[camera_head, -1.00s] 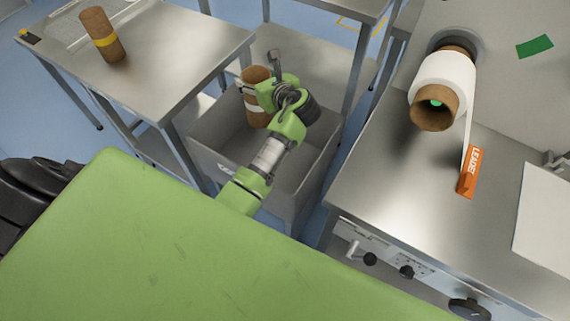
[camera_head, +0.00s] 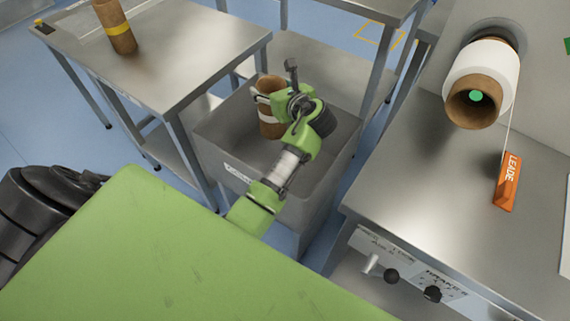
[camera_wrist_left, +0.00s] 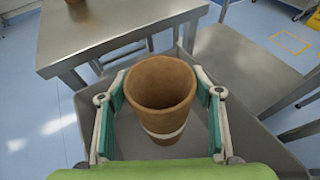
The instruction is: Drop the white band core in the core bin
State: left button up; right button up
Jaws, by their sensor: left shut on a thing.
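The white band core (camera_head: 267,122) is a brown cardboard tube with a white band near its lower part. My left gripper (camera_head: 263,99) is shut on it and holds it upright, over or inside the grey core bin (camera_head: 231,147). In the left wrist view the core (camera_wrist_left: 162,118) stands between the two fingers of the left gripper (camera_wrist_left: 160,105), with the bin wall (camera_wrist_left: 66,120) around it. The core's lower end is partly hidden, and I cannot tell whether it touches the bin floor. My right gripper is not in view.
A steel table (camera_head: 185,50) at the left bears a yellow-banded core (camera_head: 116,28). At the right, a machine bench (camera_head: 430,170) carries a white roll (camera_head: 488,68) on a spindle and an orange leader tag (camera_head: 508,183). Steel shelving (camera_head: 320,75) stands behind the bin.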

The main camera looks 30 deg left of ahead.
pick_arm(q)
jog(key=o, duration=1.7)
jog(key=shift+s+d, duration=0.1)
jog(key=v, duration=0.7)
jog(key=shift+d+r, duration=0.1)
jog(key=shift+d, duration=0.05)
